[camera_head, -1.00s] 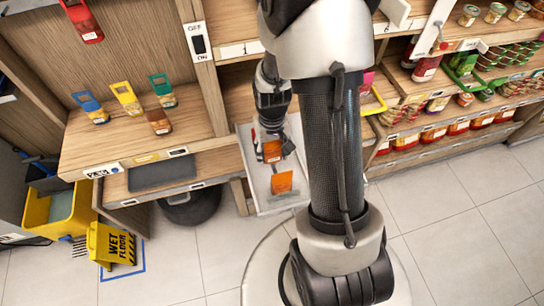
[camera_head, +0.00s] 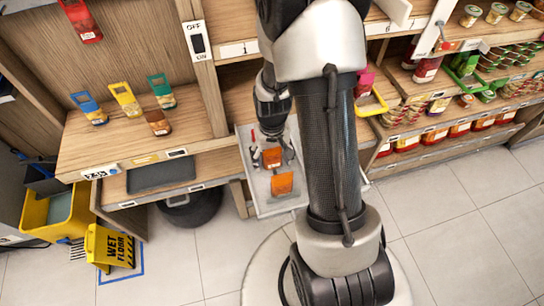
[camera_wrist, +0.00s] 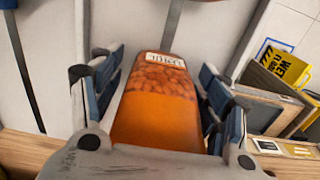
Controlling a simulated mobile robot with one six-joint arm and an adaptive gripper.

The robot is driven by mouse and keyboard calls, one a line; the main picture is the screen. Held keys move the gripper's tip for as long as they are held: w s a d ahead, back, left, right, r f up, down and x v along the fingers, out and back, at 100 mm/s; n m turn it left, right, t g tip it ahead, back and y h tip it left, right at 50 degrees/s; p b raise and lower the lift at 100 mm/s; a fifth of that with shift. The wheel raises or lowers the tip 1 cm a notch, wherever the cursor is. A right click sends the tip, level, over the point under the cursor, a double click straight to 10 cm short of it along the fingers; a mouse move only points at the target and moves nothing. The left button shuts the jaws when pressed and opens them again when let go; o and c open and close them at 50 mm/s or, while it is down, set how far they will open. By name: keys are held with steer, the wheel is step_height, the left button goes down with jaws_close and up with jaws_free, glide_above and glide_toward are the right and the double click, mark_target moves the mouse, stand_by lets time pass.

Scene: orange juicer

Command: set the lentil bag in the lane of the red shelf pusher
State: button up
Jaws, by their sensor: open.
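An orange bag printed with lentil-like shapes (camera_wrist: 158,85) lies between the fingers of my gripper (camera_wrist: 155,90) in the wrist view, its label upside down. The fingers stand apart on both sides of it, with gaps visible. In the head view my gripper (camera_head: 272,158) is over the pale tray (camera_head: 252,190), around an orange bag (camera_head: 272,155). A second orange bag (camera_head: 282,184) lies just in front on the tray. A red-pink pusher-like piece (camera_head: 365,82) shows on the right shelf, partly hidden by my arm. I cannot read its lane.
A yellow frame (camera_head: 372,103) is beside the red-pink piece, and a green one (camera_head: 465,64) is farther right among jars. Blue, yellow and green tagged items stand on the left shelf (camera_head: 90,150). A wet floor sign (camera_head: 110,248) stands at lower left. Floor at right is clear.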

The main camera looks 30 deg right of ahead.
step_height(320, 180, up, 12)
steer(key=p, duration=0.4)
steer(key=s+a+r+n+t, duration=0.1)
steer(key=s+a+r, duration=0.4)
steer(key=r, duration=0.5)
steer(key=s+a+r+n+t, duration=0.2)
steer(key=s+a+r, duration=0.4)
steer(key=s+r, duration=0.3)
step_height(320, 180, up, 3)
steer(key=shift+s+f+t, duration=0.15)
steer(key=shift+f+t, duration=0.05)
steer(key=shift+t, duration=0.6)
steer(key=shift+d, duration=0.1)
